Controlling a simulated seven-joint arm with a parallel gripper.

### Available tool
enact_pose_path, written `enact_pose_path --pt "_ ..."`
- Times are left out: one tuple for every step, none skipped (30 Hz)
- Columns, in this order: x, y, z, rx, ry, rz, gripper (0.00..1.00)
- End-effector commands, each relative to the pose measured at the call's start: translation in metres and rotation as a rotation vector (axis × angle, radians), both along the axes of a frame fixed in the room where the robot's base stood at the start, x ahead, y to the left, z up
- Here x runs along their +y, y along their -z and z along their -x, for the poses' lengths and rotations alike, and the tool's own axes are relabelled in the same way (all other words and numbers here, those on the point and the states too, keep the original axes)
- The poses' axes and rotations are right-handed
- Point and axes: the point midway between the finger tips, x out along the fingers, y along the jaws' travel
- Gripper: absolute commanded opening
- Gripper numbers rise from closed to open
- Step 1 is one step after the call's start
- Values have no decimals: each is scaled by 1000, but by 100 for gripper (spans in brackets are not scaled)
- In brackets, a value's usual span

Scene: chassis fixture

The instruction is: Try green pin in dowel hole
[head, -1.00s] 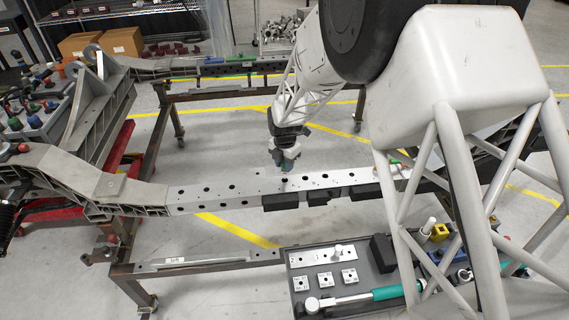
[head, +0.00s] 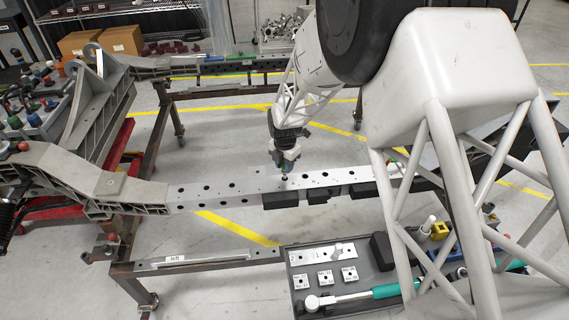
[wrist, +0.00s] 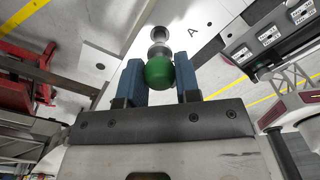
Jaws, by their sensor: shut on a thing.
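The green pin (wrist: 158,72) has a round green head and a metal shank; in the wrist view its head sits between the two blue fingers of my gripper (wrist: 160,82). The shank points away from the gripper toward the pale chassis rail (head: 215,195). In the head view my gripper (head: 285,165) is above the rail's top face, close to a dark dowel hole (head: 284,178). The rail has several dark holes along its top. Whether the pin's tip is in a hole, touching the rail or just above it, I cannot tell.
A grey tray (head: 300,300) at the front holds labelled blocks and a teal-handled tool (head: 385,292). Black blocks (head: 318,197) line the rail's front side. A bin of coloured knobs (head: 40,125) stands at the left. A letter A (wrist: 193,33) marks the rail.

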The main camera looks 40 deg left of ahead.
Motion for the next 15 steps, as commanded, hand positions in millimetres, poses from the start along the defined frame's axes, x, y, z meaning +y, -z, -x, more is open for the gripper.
enact_pose_path --pt "0 1 0 0 0 0 2" --pt "0 2 0 0 0 0 2" --pt "0 3 0 0 0 0 2" --pt "0 3 0 0 0 0 2" --pt "0 4 0 0 0 0 2" --pt "0 5 0 0 0 0 2" --pt "0 5 0 0 0 0 2" --pt "0 6 0 0 0 0 2" --pt "0 7 0 0 0 0 2" --pt "0 7 0 0 0 0 2" --pt "0 8 0 0 0 0 2" --pt "0 9 0 0 0 0 2" --pt "0 9 0 0 0 0 2" --pt "0 10 0 0 0 0 2" --pt "0 11 0 0 0 0 2"
